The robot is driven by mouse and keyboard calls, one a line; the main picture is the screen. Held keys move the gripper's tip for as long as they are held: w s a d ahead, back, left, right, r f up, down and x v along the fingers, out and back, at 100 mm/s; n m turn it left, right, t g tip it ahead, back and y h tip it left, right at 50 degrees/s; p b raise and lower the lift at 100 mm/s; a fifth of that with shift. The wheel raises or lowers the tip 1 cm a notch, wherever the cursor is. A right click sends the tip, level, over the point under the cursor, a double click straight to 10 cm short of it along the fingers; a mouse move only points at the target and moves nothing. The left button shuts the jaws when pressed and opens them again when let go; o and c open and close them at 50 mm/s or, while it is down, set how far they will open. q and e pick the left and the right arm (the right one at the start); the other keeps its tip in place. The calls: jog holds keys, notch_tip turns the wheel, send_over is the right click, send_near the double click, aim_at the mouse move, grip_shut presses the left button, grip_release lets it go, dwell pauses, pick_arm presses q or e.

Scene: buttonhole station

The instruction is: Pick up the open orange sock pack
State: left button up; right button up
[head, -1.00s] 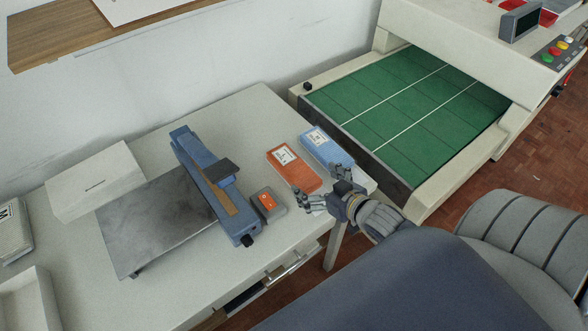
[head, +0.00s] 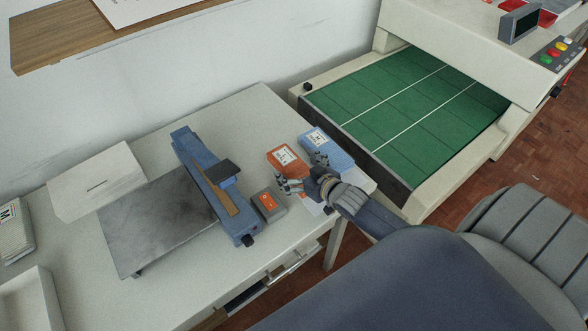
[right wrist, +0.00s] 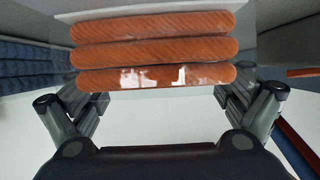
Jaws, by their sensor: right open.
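The orange sock pack (head: 285,158) lies on the table near its right end, with a white label on top. In the right wrist view its end shows as several stacked orange folds (right wrist: 155,48) with a glossy lower layer. My right gripper (head: 304,172) is over the near end of the pack in the head view. In the right wrist view the open fingers (right wrist: 160,104) stand on either side of the pack's end, with nothing held. Whether they touch it cannot be told. My left gripper is not in view.
A blue pack (head: 334,155) lies close to the right of the orange one and also shows at the left of the wrist view (right wrist: 25,70). A small grey box with an orange label (head: 268,206) and a blue sealer-like device (head: 208,180) stand to the left. A green conveyor (head: 410,105) is beyond.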

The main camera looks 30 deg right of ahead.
jog(key=shift+w+f, duration=0.3)
jog(key=shift+w, duration=0.35)
jog(key=shift+c, duration=0.3)
jog(key=c, duration=1.2)
jog(key=shift+o, duration=0.2)
jog(key=shift+r, duration=0.1)
